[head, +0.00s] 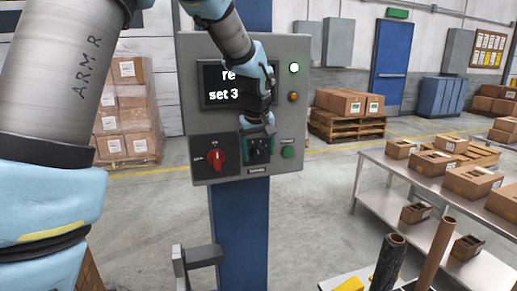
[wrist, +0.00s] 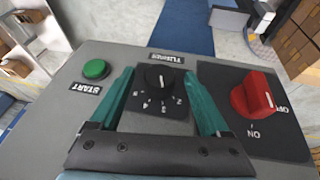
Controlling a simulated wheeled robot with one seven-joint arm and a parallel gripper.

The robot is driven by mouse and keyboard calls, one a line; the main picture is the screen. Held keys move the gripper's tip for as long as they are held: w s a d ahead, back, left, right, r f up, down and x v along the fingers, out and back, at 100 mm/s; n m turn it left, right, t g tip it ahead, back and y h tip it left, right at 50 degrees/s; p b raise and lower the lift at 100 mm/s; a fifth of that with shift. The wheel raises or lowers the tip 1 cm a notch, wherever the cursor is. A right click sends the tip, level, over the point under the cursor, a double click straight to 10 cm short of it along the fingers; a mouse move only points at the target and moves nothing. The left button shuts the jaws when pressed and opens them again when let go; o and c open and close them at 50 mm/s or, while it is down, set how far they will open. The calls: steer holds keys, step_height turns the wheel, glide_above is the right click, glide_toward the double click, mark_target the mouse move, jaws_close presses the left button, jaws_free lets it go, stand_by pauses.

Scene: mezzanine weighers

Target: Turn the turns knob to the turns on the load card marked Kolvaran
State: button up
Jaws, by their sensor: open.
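The turns knob (wrist: 158,77) is a black knob on a dark dial plate with white numbers, seen upside down in the wrist view. Its exact setting is too small to read surely. My gripper (wrist: 161,80) is open, with one teal finger on each side of the knob; I cannot tell whether they touch it. In the head view my gripper (head: 260,137) is at the lower middle of the grey control box (head: 202,124) and partly covers the turns knob. The screen (head: 221,90) shows "re" and "set 3", partly hidden by my arm. No card marked Kolvaran is readable.
A red switch (wrist: 254,95) is beside the dial, and a green start button (wrist: 96,69) is on its other side. A green lamp (head: 294,68) is lit above an amber lamp (head: 293,97). A steel table (head: 377,160) with cartons stands at the right.

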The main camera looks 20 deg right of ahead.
steer(key=shift+w+f, duration=0.1)
steer(key=shift+f, duration=0.05)
steer(key=shift+c, duration=0.2)
jaws_close()
stand_by(0.4)
